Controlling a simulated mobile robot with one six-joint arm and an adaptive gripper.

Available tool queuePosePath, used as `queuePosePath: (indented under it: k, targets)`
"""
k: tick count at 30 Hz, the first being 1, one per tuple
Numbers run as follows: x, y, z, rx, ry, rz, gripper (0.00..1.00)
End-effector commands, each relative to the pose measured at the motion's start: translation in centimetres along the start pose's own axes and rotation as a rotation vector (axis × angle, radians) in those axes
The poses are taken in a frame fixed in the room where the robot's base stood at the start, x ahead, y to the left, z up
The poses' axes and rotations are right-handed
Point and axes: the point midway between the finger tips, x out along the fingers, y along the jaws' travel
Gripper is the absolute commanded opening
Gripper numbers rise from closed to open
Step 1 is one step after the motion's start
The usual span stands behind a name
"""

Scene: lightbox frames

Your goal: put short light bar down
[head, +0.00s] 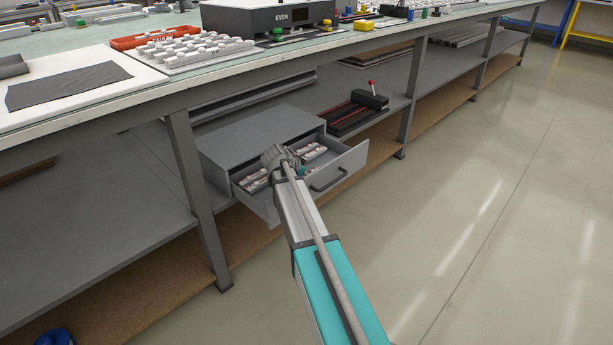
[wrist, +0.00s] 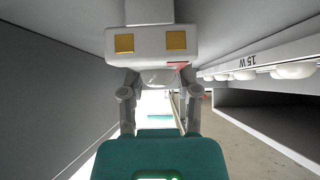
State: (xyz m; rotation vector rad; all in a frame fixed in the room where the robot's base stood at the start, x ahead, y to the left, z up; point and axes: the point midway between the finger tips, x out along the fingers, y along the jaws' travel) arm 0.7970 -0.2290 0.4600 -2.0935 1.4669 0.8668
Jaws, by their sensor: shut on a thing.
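My gripper (head: 281,158) reaches into an open grey drawer (head: 325,179) under the workbench. In the wrist view my gripper (wrist: 157,88) is shut on the short light bar (wrist: 150,43), a white piece with two gold squares, a small red mark and a rounded lens. My fingers grip it from both sides. In the head view my arm hides the held bar. Whether the bar touches the drawer floor cannot be told.
Other light bars lie in the drawer at left (head: 252,181) and right (head: 310,151). A long bar marked 15 W (wrist: 262,66) is close on the right in the wrist view. A grey wall (wrist: 50,95) stands on the left. A black fixture with a red-tipped lever (head: 368,99) is beside the cabinet.

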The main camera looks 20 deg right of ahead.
Motion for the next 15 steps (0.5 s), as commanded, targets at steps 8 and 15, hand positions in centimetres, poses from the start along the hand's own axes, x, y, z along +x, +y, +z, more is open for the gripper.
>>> queuePosePath:
  k: [8,15]
  targets:
    - [0.17,0.02,0.14,0.000,0.000,0.000,0.73]
    - [0.18,0.02,0.14,0.000,0.000,0.000,0.76]
